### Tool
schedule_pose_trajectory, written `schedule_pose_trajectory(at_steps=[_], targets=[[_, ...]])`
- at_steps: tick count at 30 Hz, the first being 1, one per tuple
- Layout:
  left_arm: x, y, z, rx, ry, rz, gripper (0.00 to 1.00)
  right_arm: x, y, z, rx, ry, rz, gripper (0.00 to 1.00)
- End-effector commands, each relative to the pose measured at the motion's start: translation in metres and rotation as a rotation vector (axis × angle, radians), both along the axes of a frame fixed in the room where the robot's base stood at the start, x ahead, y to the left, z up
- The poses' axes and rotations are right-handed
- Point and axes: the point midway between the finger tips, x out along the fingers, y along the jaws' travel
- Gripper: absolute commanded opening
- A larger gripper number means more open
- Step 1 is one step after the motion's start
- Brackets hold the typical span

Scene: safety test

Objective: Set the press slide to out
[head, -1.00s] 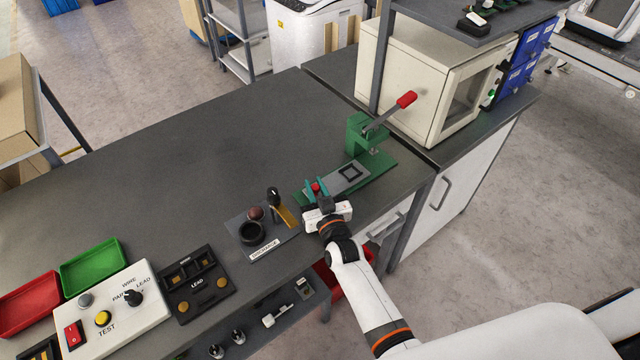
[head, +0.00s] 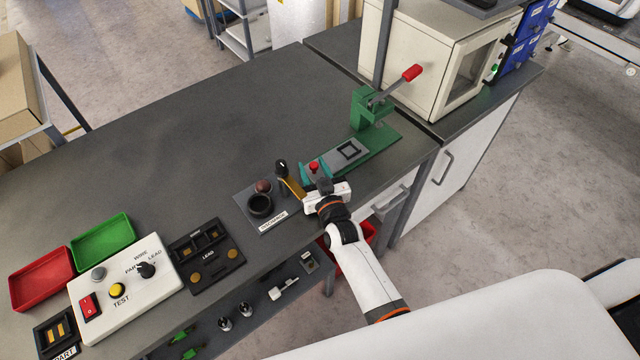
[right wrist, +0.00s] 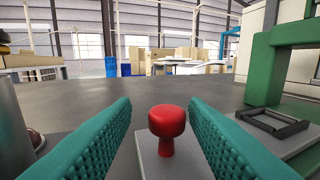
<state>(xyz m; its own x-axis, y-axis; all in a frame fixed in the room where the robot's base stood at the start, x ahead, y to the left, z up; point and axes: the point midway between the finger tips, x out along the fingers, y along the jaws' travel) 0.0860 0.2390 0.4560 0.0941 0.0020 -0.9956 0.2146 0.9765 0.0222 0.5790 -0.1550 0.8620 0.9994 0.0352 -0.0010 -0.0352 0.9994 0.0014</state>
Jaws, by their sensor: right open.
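The green press (head: 366,112) stands at the right part of the dark bench, with a red-tipped lever (head: 412,73) pointing up and right. Its grey slide (head: 331,162) lies on the green base, with a dark square nest (head: 349,150) lying clear of the press frame, on its near left side. The nest also shows in the right wrist view (right wrist: 272,123). A red knob (right wrist: 167,125) stands upright on the slide's outer end. My right gripper (head: 316,170) is open, its teal fingers on either side of the knob with visible gaps. My left gripper is out of view.
Left of my right gripper is a discharge pad (head: 246,208) with a black ring and an upright tool. Further left are a lead fixture (head: 212,268), a white test box (head: 140,310) and red and green trays. A beige oven (head: 425,60) stands behind the press.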

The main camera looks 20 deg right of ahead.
Motion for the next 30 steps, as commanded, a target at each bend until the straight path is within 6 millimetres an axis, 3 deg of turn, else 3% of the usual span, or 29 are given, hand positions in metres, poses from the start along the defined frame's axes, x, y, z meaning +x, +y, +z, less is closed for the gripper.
schedule_pose_trajectory(at_steps=[15, 21, 30], targets=[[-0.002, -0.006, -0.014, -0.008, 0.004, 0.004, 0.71, -0.098, -0.001, -0.002, 0.0, 0.004, 0.003, 0.41], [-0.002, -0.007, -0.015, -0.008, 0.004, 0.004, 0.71, -0.111, -0.001, -0.001, 0.0, 0.004, 0.004, 0.41], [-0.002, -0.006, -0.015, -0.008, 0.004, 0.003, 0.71, -0.112, -0.001, -0.001, 0.0, 0.003, 0.004, 0.41]])
